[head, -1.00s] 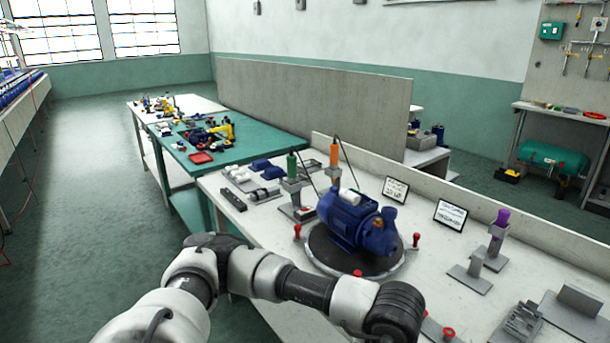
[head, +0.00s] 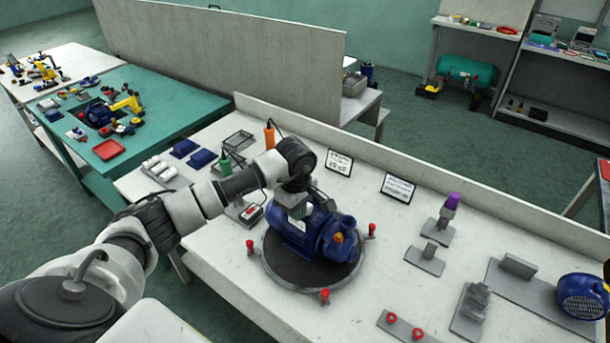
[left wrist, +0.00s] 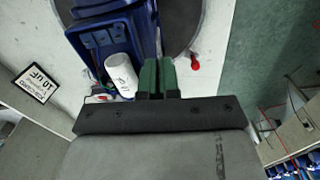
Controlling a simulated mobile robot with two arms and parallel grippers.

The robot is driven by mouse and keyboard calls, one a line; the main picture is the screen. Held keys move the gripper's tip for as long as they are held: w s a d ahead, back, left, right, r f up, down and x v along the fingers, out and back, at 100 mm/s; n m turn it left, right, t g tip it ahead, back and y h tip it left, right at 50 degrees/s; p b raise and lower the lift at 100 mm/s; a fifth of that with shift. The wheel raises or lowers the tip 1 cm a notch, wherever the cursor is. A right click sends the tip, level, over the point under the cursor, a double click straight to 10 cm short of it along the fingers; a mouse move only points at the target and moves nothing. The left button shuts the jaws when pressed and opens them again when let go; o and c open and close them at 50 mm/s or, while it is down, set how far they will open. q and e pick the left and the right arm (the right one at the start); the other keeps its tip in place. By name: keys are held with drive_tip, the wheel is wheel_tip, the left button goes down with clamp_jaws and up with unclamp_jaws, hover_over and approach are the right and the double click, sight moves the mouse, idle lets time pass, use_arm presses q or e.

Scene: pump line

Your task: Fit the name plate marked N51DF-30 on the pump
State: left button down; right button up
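The blue pump (head: 325,240) stands on a round dark turntable (head: 284,266) on the near bench; part of its top is hidden by my arm. My left gripper (head: 300,211) points down over the motor end of the pump, very close to it. In the left wrist view its two green fingers (left wrist: 158,77) are almost together, with a narrow dark gap. I cannot tell whether something thin is between them. The blue pump body (left wrist: 112,32) and a white cylinder on it (left wrist: 121,75) show just left of the fingers. No plate marked N51DF-30 can be read. My right gripper is not in view.
Red knobs (head: 324,295) stand around the turntable. Two framed signs (head: 339,163) (head: 398,187) lean behind the pump. A purple-topped tool (head: 445,215) and grey fixtures (head: 471,308) stand on the right. Green (head: 226,160) and orange (head: 269,136) tools stand behind my arm.

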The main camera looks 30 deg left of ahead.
sight(294, 224)
use_arm(q)
drive_tip(key=shift+a+f+n, duration=0.35)
drive_tip(key=shift+a+n, duration=0.05)
drive_tip(key=shift+a, duration=0.2)
drive_tip(key=shift+f+b, duration=0.25)
drive_tip(key=shift+b, duration=0.15)
wheel_tip(294, 224, down, 4)
drive_tip(key=shift+w+f+b, duration=0.1)
drive_tip(key=shift+b, duration=1.05)
drive_tip(key=shift+f+b, duration=0.4)
drive_tip(key=shift+b, duration=0.15)
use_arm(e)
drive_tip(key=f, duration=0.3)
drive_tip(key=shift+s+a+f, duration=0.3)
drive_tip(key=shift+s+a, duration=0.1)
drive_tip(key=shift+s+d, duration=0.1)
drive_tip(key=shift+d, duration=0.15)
use_arm(q)
drive_tip(key=shift+f+b, duration=0.1)
drive_tip(key=shift+b, duration=0.3)
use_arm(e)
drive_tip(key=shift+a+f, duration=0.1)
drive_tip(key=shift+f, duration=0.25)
